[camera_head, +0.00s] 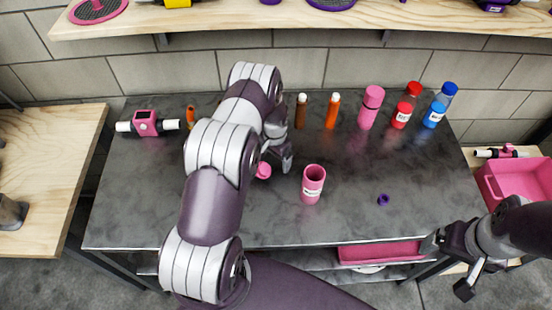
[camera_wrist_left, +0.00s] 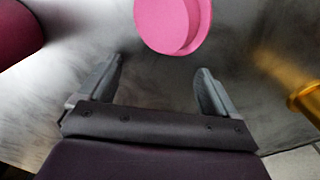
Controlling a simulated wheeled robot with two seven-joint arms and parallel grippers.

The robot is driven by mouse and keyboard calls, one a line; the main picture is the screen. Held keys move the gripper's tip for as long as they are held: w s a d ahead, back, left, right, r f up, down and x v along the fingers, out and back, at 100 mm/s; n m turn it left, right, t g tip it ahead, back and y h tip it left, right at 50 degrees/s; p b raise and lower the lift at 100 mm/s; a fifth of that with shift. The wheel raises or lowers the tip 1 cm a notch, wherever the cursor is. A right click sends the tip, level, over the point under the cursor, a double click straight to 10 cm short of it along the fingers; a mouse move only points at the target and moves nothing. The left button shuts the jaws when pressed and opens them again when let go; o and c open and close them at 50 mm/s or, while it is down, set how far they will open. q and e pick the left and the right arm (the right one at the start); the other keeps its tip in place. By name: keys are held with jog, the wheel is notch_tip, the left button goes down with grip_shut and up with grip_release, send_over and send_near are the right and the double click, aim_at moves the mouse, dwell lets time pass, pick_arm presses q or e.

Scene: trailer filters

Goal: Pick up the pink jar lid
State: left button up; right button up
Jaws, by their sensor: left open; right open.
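The pink jar lid (camera_head: 264,171) lies on the dark table, partly hidden by my left arm in the head view. In the left wrist view the lid (camera_wrist_left: 174,22) is at the top middle, just beyond the fingertips. My left gripper (camera_wrist_left: 158,78) is open and empty, its two fingers apart, with the lid ahead of the gap between them. In the head view my left gripper (camera_head: 285,160) is close beside the lid. My right gripper (camera_head: 452,265) is open and empty at the lower right, off the table's front edge.
An open pink jar (camera_head: 312,186) stands right of the lid. A purple ring (camera_head: 383,200) lies further right. Orange (camera_head: 332,112), pink (camera_head: 370,108), red (camera_head: 402,114) and blue (camera_head: 434,114) containers stand at the back. A pink device (camera_head: 147,123) is at the back left. The table's front right is clear.

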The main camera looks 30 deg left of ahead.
pick_arm(q)
jog(key=shift+s+d+r, duration=0.1)
jog(key=shift+d+r, duration=0.25)
jog(key=shift+d, duration=0.3)
jog(key=shift+s+d+r, duration=0.1)
jog(key=shift+d+r, duration=0.2)
jog(key=shift+d, duration=0.3)
jog(key=c, duration=0.5)
jog(key=shift+w+f, duration=0.1)
jog(key=shift+w, duration=0.1)
jog(key=c, duration=0.5)
jog(key=shift+w+a+f, duration=0.3)
jog(key=shift+w+a, duration=0.1)
jog(key=shift+a, duration=0.25)
grip_shut()
jog(key=shift+o, duration=0.5)
grip_release()
jog(key=shift+d+r, duration=0.25)
jog(key=shift+d, duration=0.15)
jog(key=o, duration=0.9)
jog(key=shift+w+a+f, duration=0.1)
jog(key=shift+a, duration=0.1)
pick_arm(e)
jog(key=shift+w+d+f, duration=0.1)
jog(key=shift+w+d, duration=0.15)
jog(key=shift+d, duration=0.6)
